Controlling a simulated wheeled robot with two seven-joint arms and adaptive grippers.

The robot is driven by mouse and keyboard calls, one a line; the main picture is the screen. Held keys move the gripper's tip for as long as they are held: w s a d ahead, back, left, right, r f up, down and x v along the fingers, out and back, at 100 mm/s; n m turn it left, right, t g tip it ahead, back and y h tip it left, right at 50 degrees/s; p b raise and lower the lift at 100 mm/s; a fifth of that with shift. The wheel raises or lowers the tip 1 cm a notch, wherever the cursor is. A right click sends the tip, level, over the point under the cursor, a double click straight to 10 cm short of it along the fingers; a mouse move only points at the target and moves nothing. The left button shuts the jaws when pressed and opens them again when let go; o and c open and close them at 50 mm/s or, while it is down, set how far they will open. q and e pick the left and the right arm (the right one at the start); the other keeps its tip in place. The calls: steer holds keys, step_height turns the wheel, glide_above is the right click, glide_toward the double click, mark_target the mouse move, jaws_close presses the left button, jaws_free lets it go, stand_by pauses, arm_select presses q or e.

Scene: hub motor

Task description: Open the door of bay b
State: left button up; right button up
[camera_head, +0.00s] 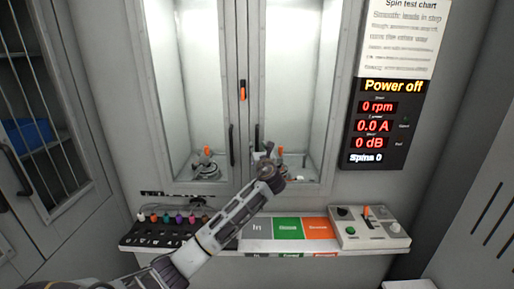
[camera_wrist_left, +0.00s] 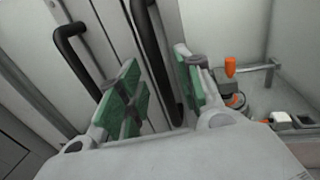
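Two glazed bay doors stand side by side, the left door (camera_head: 187,80) and the right door (camera_head: 300,75). Both look closed, and I cannot read a bay letter on either. The right door's dark bar handle (camera_head: 257,136) shows near my left gripper (camera_head: 266,163). In the wrist view that handle (camera_wrist_left: 156,60) lies between the two green-padded fingers of my left gripper (camera_wrist_left: 160,90), which are apart. I cannot tell whether they touch it. The left door's handle (camera_head: 231,146) also shows in the wrist view (camera_wrist_left: 72,55). My right gripper is not in view.
An orange latch (camera_head: 242,91) sits on the frame between the doors. Orange-topped fixtures stand inside the bays. A ledge below holds a rack of coloured knobs (camera_head: 165,232), coloured mats (camera_head: 287,228) and a control box (camera_head: 368,228). The display (camera_head: 380,125) reads Power off.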

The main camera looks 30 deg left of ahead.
arm_select(q)
steer(key=shift+x, duration=1.35)
steer(key=shift+c, duration=0.2)
jaws_close()
